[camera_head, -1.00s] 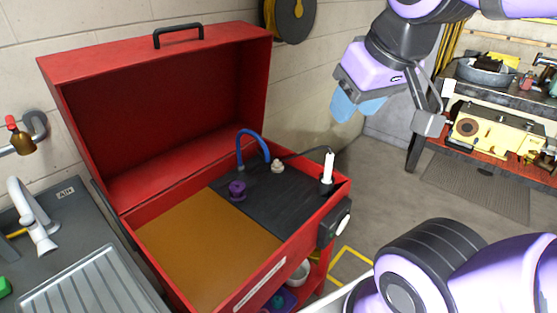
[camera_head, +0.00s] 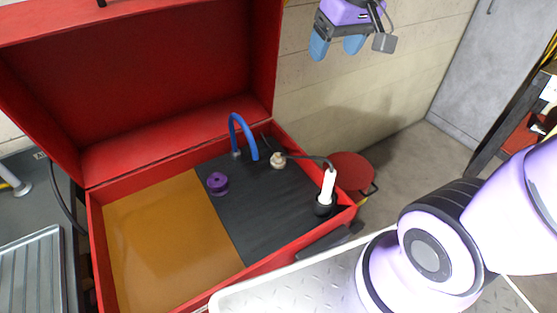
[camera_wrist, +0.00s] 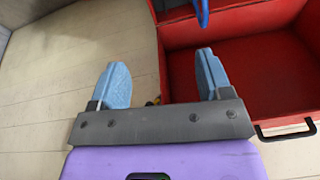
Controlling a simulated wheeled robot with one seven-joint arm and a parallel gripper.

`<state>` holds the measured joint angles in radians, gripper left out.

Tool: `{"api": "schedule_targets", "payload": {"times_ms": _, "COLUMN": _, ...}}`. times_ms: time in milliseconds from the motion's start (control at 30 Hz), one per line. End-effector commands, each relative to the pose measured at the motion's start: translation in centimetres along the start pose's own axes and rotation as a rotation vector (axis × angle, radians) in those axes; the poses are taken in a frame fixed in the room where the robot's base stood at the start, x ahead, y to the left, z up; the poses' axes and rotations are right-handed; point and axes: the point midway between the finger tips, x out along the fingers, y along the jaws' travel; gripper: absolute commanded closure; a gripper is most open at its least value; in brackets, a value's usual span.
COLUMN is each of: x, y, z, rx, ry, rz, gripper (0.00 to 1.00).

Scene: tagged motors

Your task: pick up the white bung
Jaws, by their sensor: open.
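A small off-white, knob-shaped piece (camera_head: 278,160), which looks like the white bung, stands on the black right part of the red box's floor. My gripper (camera_head: 336,44) is at the top of the head view, above and to the right of it in the picture and well apart from it. Its two blue fingers are spread with nothing between them. In the wrist view my gripper (camera_wrist: 160,72) is also open and empty. The bung cannot be made out in the wrist view.
The red box (camera_head: 95,250) has its lid raised. A blue curved tube (camera_head: 234,128), a purple spool (camera_head: 217,184) and a white cylinder (camera_head: 327,187) in a black holder with a cable stand near the bung. The tan floor part (camera_head: 160,250) is clear.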

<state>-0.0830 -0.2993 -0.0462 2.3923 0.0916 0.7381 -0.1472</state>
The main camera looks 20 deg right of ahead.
Motion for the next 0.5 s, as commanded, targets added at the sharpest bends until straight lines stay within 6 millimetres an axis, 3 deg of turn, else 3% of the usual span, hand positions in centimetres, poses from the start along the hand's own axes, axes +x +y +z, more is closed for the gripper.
{"api": "schedule_targets", "payload": {"times_ms": 200, "x": 6.4, "y": -0.2, "z": -4.0, "rx": -0.041, "ry": -0.072, "rz": -0.022, "gripper": 0.28}}
{"api": "schedule_targets", "payload": {"times_ms": 500, "x": 16.6, "y": -0.6, "z": -7.5, "rx": -0.097, "ry": -0.159, "rz": -0.03, "gripper": 0.28}}
